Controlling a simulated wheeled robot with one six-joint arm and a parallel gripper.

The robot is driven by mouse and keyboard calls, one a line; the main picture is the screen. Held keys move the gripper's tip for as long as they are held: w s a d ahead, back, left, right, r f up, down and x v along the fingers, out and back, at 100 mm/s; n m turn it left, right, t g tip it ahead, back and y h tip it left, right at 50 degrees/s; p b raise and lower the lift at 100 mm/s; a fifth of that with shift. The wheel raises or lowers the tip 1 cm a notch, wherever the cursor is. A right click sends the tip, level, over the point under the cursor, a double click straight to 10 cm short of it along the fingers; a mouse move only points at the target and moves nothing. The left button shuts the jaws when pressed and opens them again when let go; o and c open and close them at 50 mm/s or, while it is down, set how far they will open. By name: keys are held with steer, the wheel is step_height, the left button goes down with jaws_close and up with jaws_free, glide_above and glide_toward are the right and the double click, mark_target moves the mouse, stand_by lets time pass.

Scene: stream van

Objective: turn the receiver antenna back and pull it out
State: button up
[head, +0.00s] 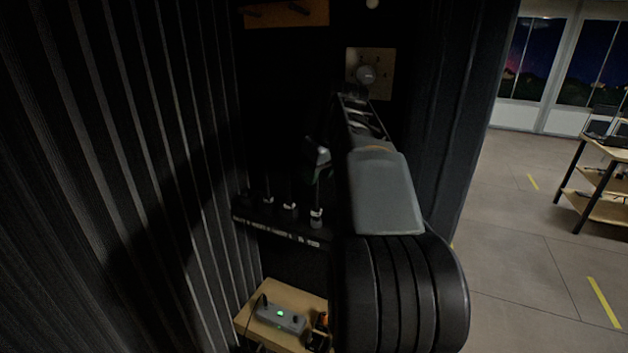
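A grey box with a green light (281,316), which looks like the receiver, sits on a light wooden surface at the lower middle. It has small dark fittings on top, and a thin dark line runs down at its left. I cannot tell which of these is the antenna. My arm rises in front of the dark alcove and covers its right part.
A dark rail (275,229) with several small pale-marked fittings crosses the alcove above the box. A panel with a round knob (367,74) is on the back wall. Dark ribbed curtain (130,150) closes the left. Open floor and a wooden table (612,160) lie right.

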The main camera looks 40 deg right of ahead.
mark_target(316, 197)
steer(key=shift+x, duration=1.45)
jaws_close()
